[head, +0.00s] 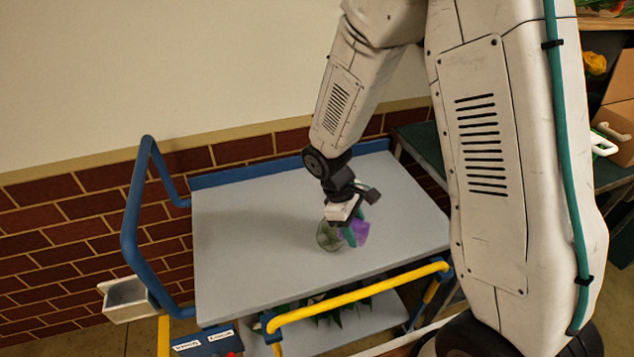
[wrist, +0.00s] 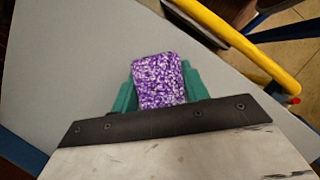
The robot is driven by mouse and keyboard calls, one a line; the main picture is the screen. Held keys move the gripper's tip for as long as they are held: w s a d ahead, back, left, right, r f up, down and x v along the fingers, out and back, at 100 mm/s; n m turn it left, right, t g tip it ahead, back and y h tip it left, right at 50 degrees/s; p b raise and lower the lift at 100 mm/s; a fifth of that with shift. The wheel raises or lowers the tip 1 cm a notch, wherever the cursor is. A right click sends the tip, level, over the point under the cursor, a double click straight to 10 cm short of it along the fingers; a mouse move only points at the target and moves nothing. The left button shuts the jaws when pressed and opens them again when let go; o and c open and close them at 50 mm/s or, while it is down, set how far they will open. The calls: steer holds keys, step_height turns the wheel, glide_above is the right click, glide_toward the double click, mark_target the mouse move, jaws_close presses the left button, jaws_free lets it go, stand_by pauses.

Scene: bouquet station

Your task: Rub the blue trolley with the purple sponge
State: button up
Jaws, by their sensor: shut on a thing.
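The blue trolley has a pale grey top (head: 250,240), a blue push handle (head: 130,220) at its left and a blue rear edge. My gripper (head: 350,234) is over the right-middle part of the top, pointing down. Its green fingers are shut on the purple sponge (head: 362,231). In the wrist view the speckled purple and white sponge (wrist: 160,80) sits between the two green fingers, with the grey top (wrist: 70,60) behind it. I cannot tell whether the sponge touches the top.
A small round dark-green, glassy-looking thing (head: 329,237) is close beside my gripper. A yellow bar (head: 355,296) runs along the trolley's front. A lower shelf (head: 350,325) holds green leaves. A whitish bin (head: 127,299) hangs at the left. The left part of the top is clear.

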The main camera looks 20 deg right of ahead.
mark_target(358, 225)
steer(key=shift+r, duration=1.6)
